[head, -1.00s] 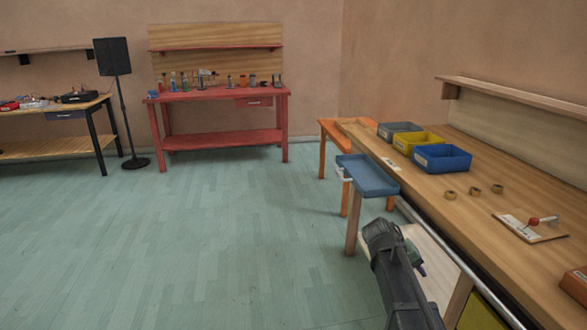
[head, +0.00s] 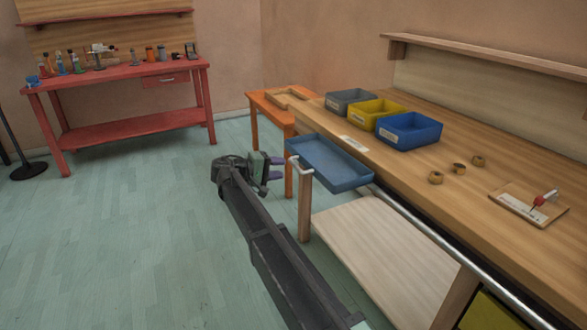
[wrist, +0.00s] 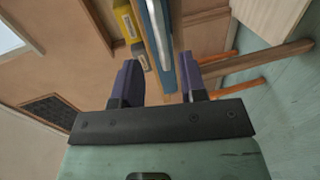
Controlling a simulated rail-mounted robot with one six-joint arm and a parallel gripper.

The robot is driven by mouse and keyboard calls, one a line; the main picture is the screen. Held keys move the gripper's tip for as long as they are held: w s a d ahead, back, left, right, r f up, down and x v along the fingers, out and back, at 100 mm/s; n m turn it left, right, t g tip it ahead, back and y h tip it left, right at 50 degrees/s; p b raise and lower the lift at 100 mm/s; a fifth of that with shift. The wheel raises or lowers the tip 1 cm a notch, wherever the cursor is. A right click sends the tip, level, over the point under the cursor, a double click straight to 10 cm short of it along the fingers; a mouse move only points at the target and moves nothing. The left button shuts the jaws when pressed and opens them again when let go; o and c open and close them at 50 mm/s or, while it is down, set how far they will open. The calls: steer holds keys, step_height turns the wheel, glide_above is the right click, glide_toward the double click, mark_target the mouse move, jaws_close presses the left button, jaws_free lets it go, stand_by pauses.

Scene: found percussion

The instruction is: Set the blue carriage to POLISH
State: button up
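The blue carriage (head: 330,162) is a shallow blue tray at the front edge of the wooden bench, by the metal rail. A pale handle (head: 298,168) sticks out at its left end. No lettering is readable on the small white label (head: 354,144) beside it on the bench. My gripper (head: 273,168) is just left of the handle, apart from it in the head view. In the wrist view my gripper (wrist: 158,80) is open, its two purple fingers apart and empty. The blue carriage (wrist: 164,70) shows edge-on ahead, between the fingertips.
Grey (head: 350,101), yellow (head: 376,112) and blue (head: 408,130) bins stand on the bench behind the carriage. Several tan rings and a clipboard (head: 528,203) lie to the right. An orange table (head: 262,101) stands beyond.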

mark_target(295, 167)
steer(key=b+x, duration=0.1)
steer(key=x, duration=0.6)
steer(key=shift+w, duration=0.1)
jaws_close()
